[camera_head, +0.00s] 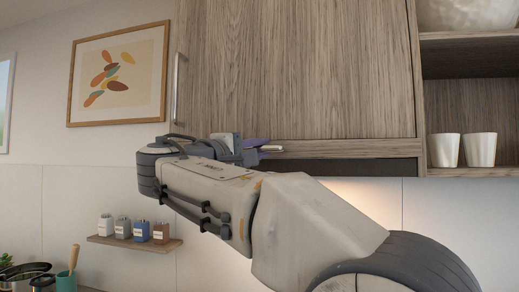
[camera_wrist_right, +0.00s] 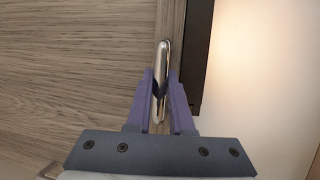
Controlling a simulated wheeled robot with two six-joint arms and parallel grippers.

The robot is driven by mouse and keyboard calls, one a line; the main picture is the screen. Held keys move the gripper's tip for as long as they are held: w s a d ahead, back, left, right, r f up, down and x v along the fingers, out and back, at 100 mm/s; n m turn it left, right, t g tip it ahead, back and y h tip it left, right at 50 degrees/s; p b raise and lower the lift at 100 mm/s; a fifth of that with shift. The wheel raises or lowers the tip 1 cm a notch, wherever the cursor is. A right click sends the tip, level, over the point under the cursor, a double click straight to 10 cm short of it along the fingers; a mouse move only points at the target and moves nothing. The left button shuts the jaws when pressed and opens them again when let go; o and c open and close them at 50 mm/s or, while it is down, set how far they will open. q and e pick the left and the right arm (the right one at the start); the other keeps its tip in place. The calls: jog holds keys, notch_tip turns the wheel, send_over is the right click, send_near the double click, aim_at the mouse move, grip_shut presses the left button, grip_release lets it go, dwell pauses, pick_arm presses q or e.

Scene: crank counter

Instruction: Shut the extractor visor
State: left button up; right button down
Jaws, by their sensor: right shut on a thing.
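The extractor visor is the wooden strip (camera_head: 350,148) along the bottom of the wall cabinet. A dark band (camera_head: 375,167) shows under it. My right gripper (camera_head: 262,147) is at the left part of the strip, partly hidden by my own arm. In the right wrist view, its purple fingers (camera_wrist_right: 160,92) are shut on a shiny metal handle (camera_wrist_right: 163,55) on the visor strip (camera_wrist_right: 177,38), one finger on each side. How far the visor stands out is hard to tell. My left gripper is not in view.
The wooden cabinet door (camera_head: 300,70) with a vertical metal handle (camera_head: 176,88) is above the strip. An open shelf (camera_head: 470,172) with two white cups stands to the right. A small spice shelf (camera_head: 134,241) hangs on the wall at lower left.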

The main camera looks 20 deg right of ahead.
jog(key=shift+f, duration=0.1)
dwell(0.5)
jog(key=shift+w+d, duration=0.4)
jog(key=shift+w, duration=0.25)
jog(key=shift+w+d, duration=0.4)
jog(key=shift+w, duration=0.2)
jog(key=c, duration=1)
grip_release()
jog(key=shift+o, duration=1)
jog(key=shift+w, duration=0.15)
